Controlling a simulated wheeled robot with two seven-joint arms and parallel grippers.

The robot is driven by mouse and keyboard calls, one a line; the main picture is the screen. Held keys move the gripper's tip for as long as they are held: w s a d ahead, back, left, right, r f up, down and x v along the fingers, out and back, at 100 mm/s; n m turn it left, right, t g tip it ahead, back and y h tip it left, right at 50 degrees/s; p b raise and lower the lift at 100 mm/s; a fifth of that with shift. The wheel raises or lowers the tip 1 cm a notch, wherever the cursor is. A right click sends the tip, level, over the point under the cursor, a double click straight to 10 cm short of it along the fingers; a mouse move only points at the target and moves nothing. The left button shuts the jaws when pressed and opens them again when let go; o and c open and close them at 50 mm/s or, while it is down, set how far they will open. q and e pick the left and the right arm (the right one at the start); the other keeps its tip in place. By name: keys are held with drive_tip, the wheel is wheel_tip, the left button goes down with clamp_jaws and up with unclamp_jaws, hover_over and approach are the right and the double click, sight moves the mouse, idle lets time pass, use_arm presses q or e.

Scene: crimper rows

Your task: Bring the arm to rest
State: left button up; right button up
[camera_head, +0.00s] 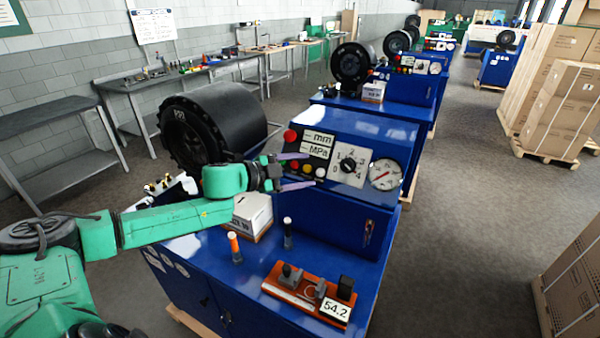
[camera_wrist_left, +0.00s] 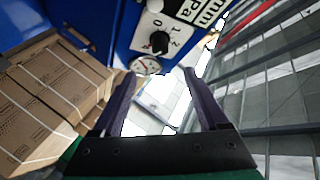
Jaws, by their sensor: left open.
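My left arm (camera_head: 165,222) is green and reaches in from the left over the blue crimper bench in the head view. Its left gripper (camera_head: 302,172) is open and empty, with purple-grey fingers in front of the control panel (camera_head: 345,160). In the left wrist view the two fingers (camera_wrist_left: 160,95) stand apart with nothing between them. The panel's selector knob (camera_wrist_left: 159,42) and gauge (camera_wrist_left: 145,65) show beyond them. My right gripper is not seen in either view.
A black crimper drum (camera_head: 210,125) stands behind the arm. Cartons (camera_head: 560,110) stand right; the aisle (camera_head: 460,200) is clear.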

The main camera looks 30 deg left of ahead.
use_arm(q)
drive_tip(key=s+d+f+n+g+y, duration=0.1)
drive_tip(key=s+d+f+n+y, duration=0.15)
drive_tip(key=d+f+n, duration=0.35)
drive_tip(key=s+d+f+n+g+y, duration=0.1)
drive_tip(key=s+d+f+y, duration=0.2)
drive_tip(key=f, duration=0.6)
drive_tip(key=s+a+f+n+g+y, duration=0.1)
drive_tip(key=s+f+n+g, duration=0.25)
drive_tip(key=s, duration=0.65)
drive_tip(key=s+f+n+g, duration=0.3)
drive_tip(key=s+f+g, duration=0.15)
drive_tip(key=s, duration=0.55)
drive_tip(key=s+f+g+b, duration=0.1)
drive_tip(key=s+f+b, duration=0.15)
drive_tip(key=f, duration=1.25)
drive_tip(key=s+f+b, duration=0.1)
drive_tip(key=f+b, duration=0.3)
drive_tip(key=f, duration=1.1)
drive_tip(key=s+a+f+g+b, duration=0.1)
drive_tip(key=s+a+f+b, duration=0.2)
drive_tip(key=s+f, duration=1.4)
wheel_tip(320, 180, down, 3)
drive_tip(key=shift+r+m+g+b, duration=0.1)
drive_tip(key=shift+m+g+b, duration=0.3)
drive_tip(key=shift+b, duration=0.75)
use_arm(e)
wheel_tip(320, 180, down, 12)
